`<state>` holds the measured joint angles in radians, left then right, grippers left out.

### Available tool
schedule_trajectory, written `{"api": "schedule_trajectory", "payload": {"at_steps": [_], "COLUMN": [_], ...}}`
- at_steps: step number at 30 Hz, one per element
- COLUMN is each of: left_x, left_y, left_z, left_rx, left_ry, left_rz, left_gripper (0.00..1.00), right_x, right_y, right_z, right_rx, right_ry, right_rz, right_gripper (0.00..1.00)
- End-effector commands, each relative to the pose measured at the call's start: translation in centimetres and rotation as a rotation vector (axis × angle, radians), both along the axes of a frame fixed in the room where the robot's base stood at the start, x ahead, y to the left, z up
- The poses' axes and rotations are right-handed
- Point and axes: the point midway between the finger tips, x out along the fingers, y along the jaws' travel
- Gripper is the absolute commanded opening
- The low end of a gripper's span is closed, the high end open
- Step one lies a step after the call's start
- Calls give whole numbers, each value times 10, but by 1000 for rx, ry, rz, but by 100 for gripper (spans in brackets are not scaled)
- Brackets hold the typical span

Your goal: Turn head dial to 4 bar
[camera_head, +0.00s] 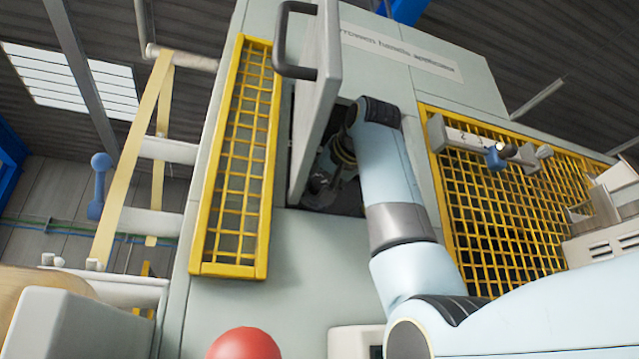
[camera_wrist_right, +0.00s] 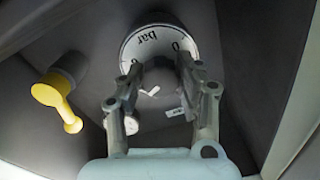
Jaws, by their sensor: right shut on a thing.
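The head dial (camera_wrist_right: 158,42) shows in the right wrist view as a round white face with "bar" and a "0", both upside down to the camera. My right gripper (camera_wrist_right: 161,70) has its two fingers at the near side of the dial, shut on its knob. The fingers hide much of the dial, and I cannot read which value it is set to. In the head view my right arm reaches into the open cabinet, where the gripper (camera_head: 326,172) is small and dark. The dial cannot be made out there. My left gripper is not in view.
A yellow lever (camera_wrist_right: 58,100) stands left of the dial in the wrist view. The open cabinet door (camera_head: 318,95) with a dark handle (camera_head: 279,40) hangs close left of my arm. Yellow mesh guards flank the opening. A red ball-shaped top (camera_head: 243,344) is below.

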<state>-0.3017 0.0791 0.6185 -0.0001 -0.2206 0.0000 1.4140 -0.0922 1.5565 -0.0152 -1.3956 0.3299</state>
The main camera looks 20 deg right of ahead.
Motion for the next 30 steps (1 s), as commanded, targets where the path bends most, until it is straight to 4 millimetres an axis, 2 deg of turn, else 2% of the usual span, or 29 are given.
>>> {"api": "schedule_trajectory", "payload": {"at_steps": [10,21,22,27,30], "left_x": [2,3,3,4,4], "left_y": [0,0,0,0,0], "left_z": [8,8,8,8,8], "left_rx": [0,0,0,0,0], "left_ry": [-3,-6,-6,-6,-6], "left_rz": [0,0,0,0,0], "left_gripper": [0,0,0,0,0], "right_x": [0,0,0,0,0], "right_y": [1,1,1,1,1], "right_z": [1,1,1,1,0], "right_rx": [-373,-432,-432,-430,-430], "right_ry": [-12,-15,-15,-15,-14], "right_rz": [0,0,-1,-1,0], "right_gripper": [3,3,36,58,59]}}
